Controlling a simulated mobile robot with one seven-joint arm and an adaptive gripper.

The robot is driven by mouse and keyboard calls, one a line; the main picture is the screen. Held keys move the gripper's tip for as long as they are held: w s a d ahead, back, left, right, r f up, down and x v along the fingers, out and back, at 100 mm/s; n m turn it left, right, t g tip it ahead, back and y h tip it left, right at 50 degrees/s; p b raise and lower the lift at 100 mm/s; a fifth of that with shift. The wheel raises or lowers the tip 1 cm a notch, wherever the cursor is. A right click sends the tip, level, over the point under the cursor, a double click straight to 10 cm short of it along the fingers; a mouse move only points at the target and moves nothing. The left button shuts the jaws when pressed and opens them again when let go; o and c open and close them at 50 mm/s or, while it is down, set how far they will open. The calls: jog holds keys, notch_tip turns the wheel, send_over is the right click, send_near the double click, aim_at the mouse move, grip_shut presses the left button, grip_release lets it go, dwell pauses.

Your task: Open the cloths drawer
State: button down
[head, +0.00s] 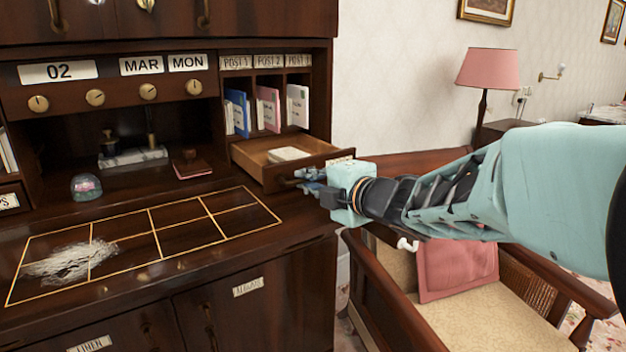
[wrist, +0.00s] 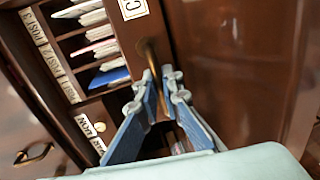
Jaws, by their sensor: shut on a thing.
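The drawer (head: 262,167) below the post slots stands pulled out from the desk's upper part, with a folded pale cloth-like item (head: 288,154) inside. In the wrist view its dark wooden front (wrist: 147,30) bears a white label (wrist: 133,8), cut off after a letter like C. A brass handle (wrist: 151,52) is on that front. My gripper (head: 310,180) is at the drawer front in the head view. In the wrist view my gripper (wrist: 160,75) has its blue fingers closed around the handle. The rest of the label is out of view.
Post slots (head: 268,95) with envelopes stand above the drawer. An armchair (head: 455,275) stands close below my arm.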

jog(key=c, duration=2.4)
grip_release()
jog(key=shift+v, duration=4.1)
jog(key=shift+r, duration=0.1)
